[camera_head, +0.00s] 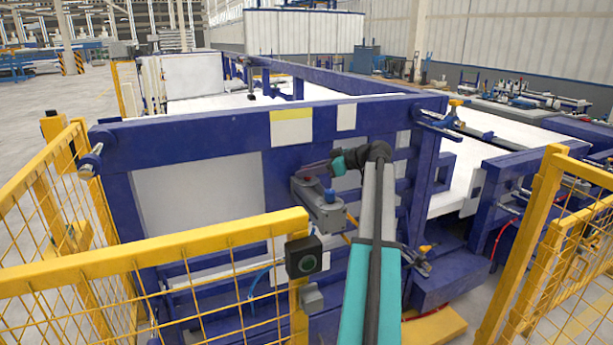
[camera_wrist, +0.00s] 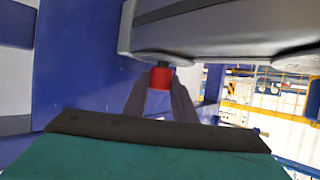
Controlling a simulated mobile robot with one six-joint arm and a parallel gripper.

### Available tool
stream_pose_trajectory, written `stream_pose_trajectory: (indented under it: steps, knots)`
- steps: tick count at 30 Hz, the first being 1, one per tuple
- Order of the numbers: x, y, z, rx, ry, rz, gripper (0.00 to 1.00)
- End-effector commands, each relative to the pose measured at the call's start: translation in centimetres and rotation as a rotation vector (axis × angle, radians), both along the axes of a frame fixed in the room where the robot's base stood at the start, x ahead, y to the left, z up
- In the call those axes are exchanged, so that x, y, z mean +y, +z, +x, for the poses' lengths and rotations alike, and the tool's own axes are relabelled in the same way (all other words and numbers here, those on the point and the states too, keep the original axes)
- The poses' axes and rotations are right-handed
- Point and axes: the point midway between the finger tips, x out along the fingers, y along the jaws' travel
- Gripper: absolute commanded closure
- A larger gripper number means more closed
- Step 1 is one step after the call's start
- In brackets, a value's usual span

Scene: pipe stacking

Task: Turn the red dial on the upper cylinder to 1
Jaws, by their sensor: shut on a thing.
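The red dial (camera_wrist: 160,77) sits under a grey rounded housing (camera_wrist: 230,35) in the wrist view, joined to it by a short dark stem. My gripper (camera_wrist: 160,88) has its two dark fingers on either side of the dial, shut on it. In the head view my gripper (camera_head: 316,168) reaches left from its teal body to the top of a grey cylinder unit (camera_head: 325,211). The dial's number marks cannot be read in either view.
The unit is mounted on a large blue frame (camera_head: 200,130) with white panels. Another yellow fence (camera_head: 540,235) stands at the right.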

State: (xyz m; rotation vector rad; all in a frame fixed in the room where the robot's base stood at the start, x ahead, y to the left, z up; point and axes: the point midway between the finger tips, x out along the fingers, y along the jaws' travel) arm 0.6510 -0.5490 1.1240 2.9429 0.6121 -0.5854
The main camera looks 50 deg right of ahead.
Motion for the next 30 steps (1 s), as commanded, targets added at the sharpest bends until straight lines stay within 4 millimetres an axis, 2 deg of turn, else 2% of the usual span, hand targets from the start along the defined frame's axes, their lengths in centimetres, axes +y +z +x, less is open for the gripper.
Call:
stream_pose_trajectory:
  steps: [9, 10, 12, 13, 23, 30]
  knots:
    - [0.0, 0.1, 0.0, -0.002, 0.004, -0.001, 0.98]
    - [0.0, 0.1, 0.0, -0.001, 0.004, 0.000, 0.71]
    - [0.0, 0.1, 0.0, -0.001, 0.004, 0.000, 0.59]
    - [0.0, 0.1, 0.0, -0.001, 0.004, 0.000, 0.57]
    - [-0.1, 0.1, -0.1, 0.000, 0.004, -0.001, 0.57]
    - [-0.6, 0.5, -1.3, -0.001, 0.002, -0.001, 0.57]
